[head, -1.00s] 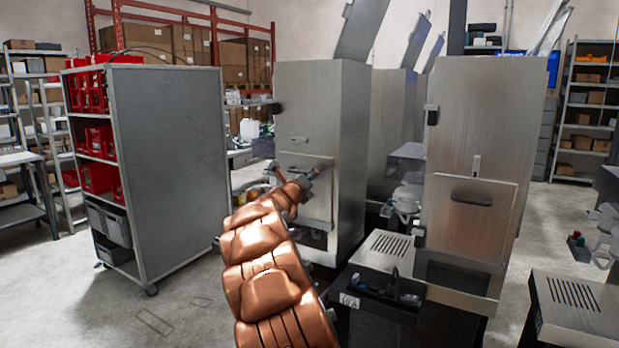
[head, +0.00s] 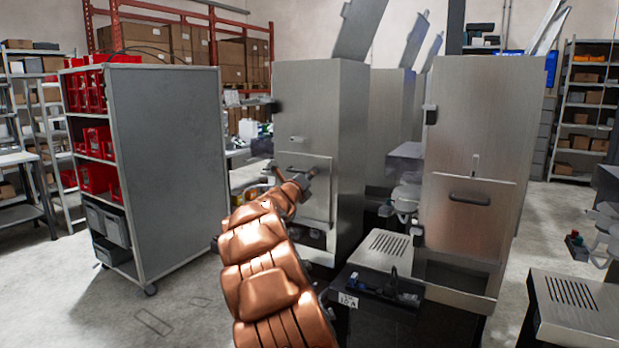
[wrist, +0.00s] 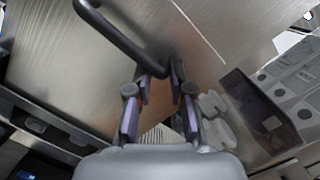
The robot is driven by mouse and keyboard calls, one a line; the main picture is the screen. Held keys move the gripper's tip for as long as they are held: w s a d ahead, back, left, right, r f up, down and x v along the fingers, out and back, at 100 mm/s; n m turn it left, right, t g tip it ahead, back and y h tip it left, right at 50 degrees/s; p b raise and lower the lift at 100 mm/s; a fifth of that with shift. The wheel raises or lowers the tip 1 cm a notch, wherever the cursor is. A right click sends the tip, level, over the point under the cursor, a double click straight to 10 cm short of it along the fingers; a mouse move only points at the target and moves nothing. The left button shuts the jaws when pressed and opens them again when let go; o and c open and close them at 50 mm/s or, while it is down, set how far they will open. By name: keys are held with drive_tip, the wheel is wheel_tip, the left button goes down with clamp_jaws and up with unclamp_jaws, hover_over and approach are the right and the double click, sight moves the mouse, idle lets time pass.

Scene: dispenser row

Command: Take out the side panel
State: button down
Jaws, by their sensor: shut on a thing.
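The side panel (head: 322,203) is a flat brushed-metal plate on the lower front of the left tall metal cabinet (head: 325,105). My copper-coloured arm reaches up to it, and my gripper (head: 304,178) is at its upper part, covering part of the plate. In the wrist view, the panel (wrist: 60,65) fills the upper left, with a dark bar handle (wrist: 118,32) on it. My gripper (wrist: 165,75) has its two fingers closed on the lower right end of that handle. The panel appears to sit in the cabinet front. Its lower left part is hidden behind my arm.
A second metal cabinet (head: 485,115) with a similar handled panel stands at right. A slotted box (head: 385,252) and a dark tray of small parts (head: 385,292) stand low between. A grey shelf cart (head: 170,160) with red bins is at left. Clear floor lies between cart and arm.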

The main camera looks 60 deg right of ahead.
sight(314, 161)
drive_tip(key=shift+r+p, duration=0.4)
drive_tip(key=shift+r, duration=1.4)
drive_tip(key=shift+a+f, duration=0.1)
drive_tip(key=shift+a, duration=0.1)
